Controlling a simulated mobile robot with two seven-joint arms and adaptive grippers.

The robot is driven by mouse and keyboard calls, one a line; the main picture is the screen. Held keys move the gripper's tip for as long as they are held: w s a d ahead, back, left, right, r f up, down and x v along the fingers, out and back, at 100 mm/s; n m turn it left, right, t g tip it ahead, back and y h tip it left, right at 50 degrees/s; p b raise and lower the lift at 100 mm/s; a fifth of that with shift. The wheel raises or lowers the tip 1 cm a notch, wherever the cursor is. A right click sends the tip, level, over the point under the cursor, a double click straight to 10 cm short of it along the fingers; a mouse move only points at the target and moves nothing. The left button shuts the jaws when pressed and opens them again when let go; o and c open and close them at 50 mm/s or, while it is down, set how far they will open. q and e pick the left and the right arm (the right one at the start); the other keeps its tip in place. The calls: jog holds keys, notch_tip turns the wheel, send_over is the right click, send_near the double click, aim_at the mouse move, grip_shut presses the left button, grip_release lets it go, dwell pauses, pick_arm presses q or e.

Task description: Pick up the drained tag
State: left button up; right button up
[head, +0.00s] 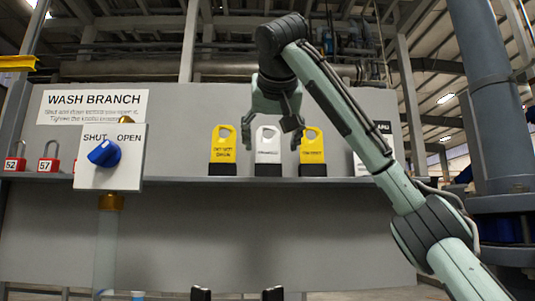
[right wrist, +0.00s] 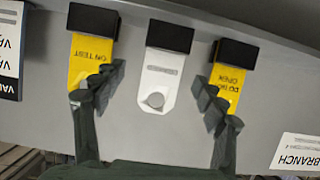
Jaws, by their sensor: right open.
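The white tag (head: 267,146), its small print too blurred to read, stands upright in a dark holder on the shelf, between two yellow tags. It also shows in the right wrist view (right wrist: 160,78), with its round hole toward my gripper. My right gripper (head: 272,140) is open and empty in front of it. In the right wrist view the fingers (right wrist: 158,85) are spread wide, one on each side of the white tag, overlapping the yellow tags. I see no contact with the white tag. Two dark tips at the bottom edge of the head view may be my left gripper.
The yellow "do not open" tag (head: 223,146) and yellow "on test" tag (head: 313,147) stand close on either side. Red padlocks (head: 48,165) and a blue-knob valve panel (head: 108,158) are at left. The shelf (head: 180,180) is bare between panel and tags.

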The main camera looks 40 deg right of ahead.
aim_at(268, 153)
jog(key=shift+w+d+f+p, duration=0.1)
jog(key=shift+w+d+p, duration=0.1)
jog(key=shift+w+p, duration=0.15)
pick_arm(q)
jog(key=shift+s+d+f+p, duration=0.15)
jog(key=shift+f+p, duration=0.1)
jog(key=shift+f, duration=0.75)
jog(key=shift+s+f+p, duration=0.1)
jog(key=shift+f+p, duration=0.15)
jog(key=shift+f, duration=0.7)
pick_arm(e)
jog(key=shift+x, duration=2.35)
jog(key=shift+w+a, duration=0.1)
jog(key=shift+a, duration=0.1)
jog(key=c, duration=1.1)
